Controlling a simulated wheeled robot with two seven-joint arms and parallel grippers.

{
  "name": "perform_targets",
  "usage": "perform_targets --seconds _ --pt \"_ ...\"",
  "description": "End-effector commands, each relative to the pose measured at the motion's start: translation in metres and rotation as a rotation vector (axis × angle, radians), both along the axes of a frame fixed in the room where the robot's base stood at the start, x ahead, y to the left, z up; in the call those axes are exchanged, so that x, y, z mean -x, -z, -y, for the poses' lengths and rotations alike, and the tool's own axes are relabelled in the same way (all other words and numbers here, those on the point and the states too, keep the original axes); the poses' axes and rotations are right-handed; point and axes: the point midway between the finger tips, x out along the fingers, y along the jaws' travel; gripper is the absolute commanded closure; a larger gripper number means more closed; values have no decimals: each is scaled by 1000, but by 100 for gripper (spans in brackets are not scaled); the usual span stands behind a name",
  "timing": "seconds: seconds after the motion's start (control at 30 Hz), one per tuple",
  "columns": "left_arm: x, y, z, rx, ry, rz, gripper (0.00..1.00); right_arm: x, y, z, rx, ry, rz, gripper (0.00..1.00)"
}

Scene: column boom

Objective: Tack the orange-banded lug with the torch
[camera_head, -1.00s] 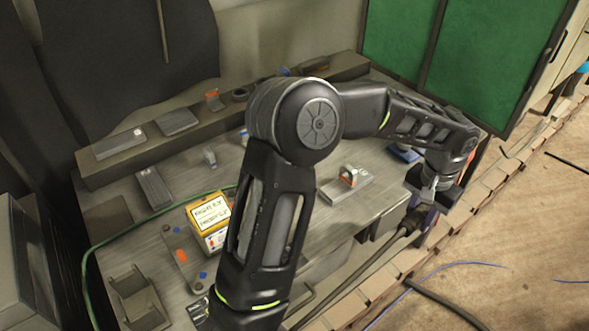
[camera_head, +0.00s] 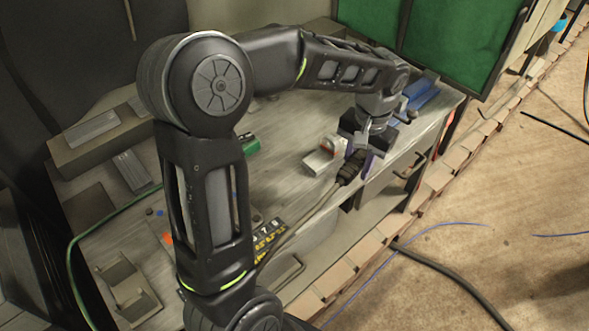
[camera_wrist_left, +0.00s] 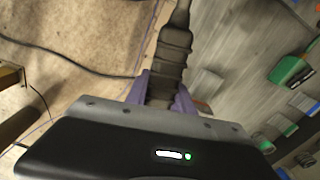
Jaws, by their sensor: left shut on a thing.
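The orange-banded lug (camera_head: 331,143) stands on a pale plate (camera_head: 318,163) on the bench, just left of my left gripper in the head view. My left gripper (camera_head: 358,158) is shut on the torch (camera_head: 350,170), a black ribbed handle with a cable trailing to the lower left. In the left wrist view the purple fingers (camera_wrist_left: 158,92) clasp the torch handle (camera_wrist_left: 174,48). The torch's tip is not clearly visible. A gap between gripper and lug shows, though their depth is hard to judge. My right gripper is not in view.
A blue tray (camera_head: 422,92) lies on the bench beyond the gripper. A notched grey fixture (camera_head: 125,285) sits at the near left. A green cable (camera_head: 100,232) crosses the bench's left side.

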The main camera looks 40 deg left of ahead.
Motion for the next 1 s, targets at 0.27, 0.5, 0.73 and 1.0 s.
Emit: perform_targets --seconds 0.27,0.5,0.73,1.0 --pt "95 -29 -60 -7 -135 1 100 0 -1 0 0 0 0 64" --pt "129 -32 -70 5 -177 -2 100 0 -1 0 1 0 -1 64" --pt "130 -32 -70 5 -177 -3 100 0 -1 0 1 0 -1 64" --pt "127 -28 -71 5 -176 -3 100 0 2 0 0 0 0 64"
